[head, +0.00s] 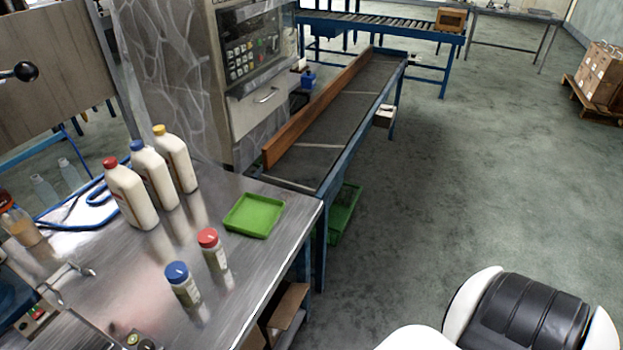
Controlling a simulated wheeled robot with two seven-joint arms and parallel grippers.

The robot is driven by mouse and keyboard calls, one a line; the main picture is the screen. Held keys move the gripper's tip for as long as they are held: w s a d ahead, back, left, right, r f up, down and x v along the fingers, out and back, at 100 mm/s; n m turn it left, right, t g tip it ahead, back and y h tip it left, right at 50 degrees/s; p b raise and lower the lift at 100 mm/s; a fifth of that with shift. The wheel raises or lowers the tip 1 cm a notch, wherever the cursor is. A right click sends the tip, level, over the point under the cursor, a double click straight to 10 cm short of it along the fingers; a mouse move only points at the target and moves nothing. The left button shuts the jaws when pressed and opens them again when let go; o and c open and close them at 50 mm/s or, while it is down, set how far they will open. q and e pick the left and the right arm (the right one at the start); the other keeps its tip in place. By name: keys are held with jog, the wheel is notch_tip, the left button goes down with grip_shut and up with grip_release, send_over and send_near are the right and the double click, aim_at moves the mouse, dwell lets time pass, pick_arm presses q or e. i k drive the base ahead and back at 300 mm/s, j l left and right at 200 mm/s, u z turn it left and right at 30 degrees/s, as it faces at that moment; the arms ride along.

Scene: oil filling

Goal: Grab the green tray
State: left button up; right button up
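The green tray (253,215) is small, shallow and square. It lies flat and looks empty on the steel table (215,290), near the table's far right corner. Neither of my grippers shows in the head view, so I cannot see whether they are open or shut. Nothing is touching the tray from above.
Three white bottles (132,199) stand left of the tray. Two small bottles, red-capped (213,252) and blue-capped (182,285), stand in front of it. A conveyor (335,115) is behind, with a green crate (345,212) below. Open floor (470,170) lies right.

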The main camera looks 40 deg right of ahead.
aim_at(254, 215)
jog(key=z, duration=0.9)
jog(key=i+l+u, duration=0.15)
jog(key=u, duration=0.2)
jog(key=l, duration=0.1)
